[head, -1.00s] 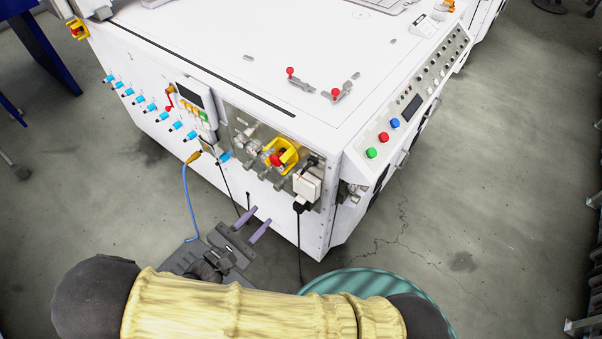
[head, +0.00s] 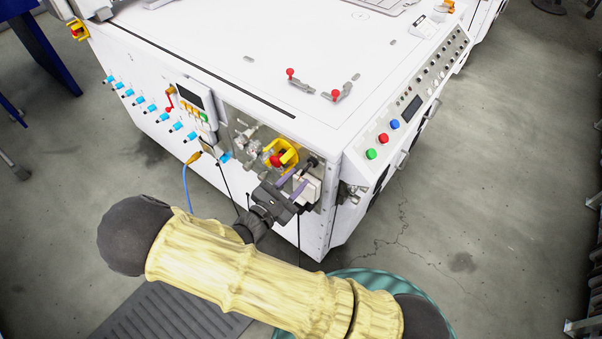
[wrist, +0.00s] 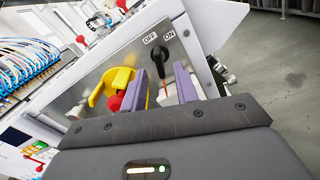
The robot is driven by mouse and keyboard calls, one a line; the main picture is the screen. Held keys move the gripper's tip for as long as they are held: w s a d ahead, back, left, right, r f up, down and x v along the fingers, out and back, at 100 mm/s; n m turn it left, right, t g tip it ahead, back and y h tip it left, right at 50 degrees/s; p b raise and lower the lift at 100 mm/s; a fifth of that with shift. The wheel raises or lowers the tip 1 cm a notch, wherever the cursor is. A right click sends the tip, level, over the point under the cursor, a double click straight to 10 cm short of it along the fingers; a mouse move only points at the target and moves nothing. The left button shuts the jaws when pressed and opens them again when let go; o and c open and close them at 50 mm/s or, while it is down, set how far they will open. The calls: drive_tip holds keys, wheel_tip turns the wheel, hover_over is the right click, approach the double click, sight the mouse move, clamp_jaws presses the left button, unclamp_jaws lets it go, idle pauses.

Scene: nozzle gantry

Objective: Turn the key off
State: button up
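The black key switch (wrist: 158,58) is on the grey panel at the machine's corner, under OFF and ON labels. Its handle hangs roughly downward in the wrist view; which label it points to is unclear. In the head view the black switch (head: 312,162) shows just above the gripper. My gripper (wrist: 161,70) is open, its two purple fingers apart on either side of the key's lower end. In the head view my gripper (head: 291,184) is in front of the panel. I cannot tell whether either finger touches the key.
A yellow guard with a red knob (head: 276,160) is left of the key. A white box (head: 313,190) is below the key, partly hidden by my gripper. Valves and a blue cable (head: 186,187) are farther left. The floor right of the machine is clear.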

sight(306, 169)
drive_tip(key=shift+x, duration=1.5)
clamp_jaws()
